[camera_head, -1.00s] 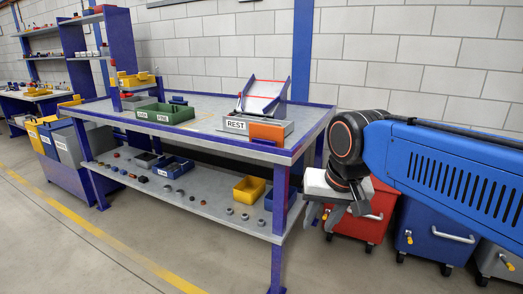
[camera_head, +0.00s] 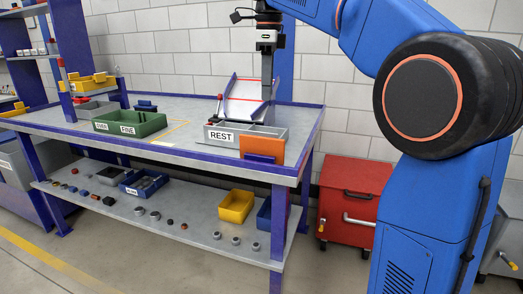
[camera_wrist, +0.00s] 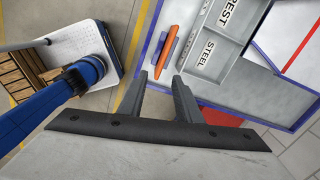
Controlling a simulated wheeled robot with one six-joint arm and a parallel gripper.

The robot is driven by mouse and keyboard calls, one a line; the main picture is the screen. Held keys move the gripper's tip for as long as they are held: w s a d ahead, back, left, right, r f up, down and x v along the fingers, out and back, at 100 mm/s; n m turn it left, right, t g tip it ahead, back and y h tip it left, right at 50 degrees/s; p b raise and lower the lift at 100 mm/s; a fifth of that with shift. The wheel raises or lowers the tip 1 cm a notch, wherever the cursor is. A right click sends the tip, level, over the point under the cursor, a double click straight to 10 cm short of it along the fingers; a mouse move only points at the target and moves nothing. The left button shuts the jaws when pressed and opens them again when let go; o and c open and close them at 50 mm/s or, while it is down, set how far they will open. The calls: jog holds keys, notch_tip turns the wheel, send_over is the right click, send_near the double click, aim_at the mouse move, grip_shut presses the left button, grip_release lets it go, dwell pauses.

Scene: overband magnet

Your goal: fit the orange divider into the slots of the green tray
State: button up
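The orange divider (camera_head: 262,148) stands upright in a blue holder (camera_head: 264,158) at the bench's front right, by the grey REST box. In the wrist view the divider (camera_wrist: 168,50) appears nearly edge-on, just beyond my fingertips. The green tray (camera_head: 130,124), with labels on its front, sits farther left on the bench; its slots are too small to make out. My gripper (camera_head: 267,97) points down above the bench, behind and above the divider. In the wrist view my gripper (camera_wrist: 159,79) is open, with nothing between its fingers.
The grey REST box (camera_head: 220,136) stands beside the divider, with a white chute (camera_head: 243,97) behind it. A yellow bin (camera_head: 92,82) stands behind the green tray. The bench top between tray and REST box is mostly clear. A red cabinet (camera_head: 349,205) stands right of the bench.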

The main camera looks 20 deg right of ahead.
jog(key=w+r+m, duration=0.1)
jog(key=w+m, duration=0.1)
send_over(261, 137)
jog(key=shift+m, duration=0.3)
jog(key=f, duration=1.1)
jog(key=shift+w+f, duration=0.25)
jog(key=shift+f, duration=0.05)
jog(key=shift+s+d+f, duration=0.1)
jog(key=shift+s+f, duration=0.05)
jog(key=shift+f, duration=2.5)
grip_shut()
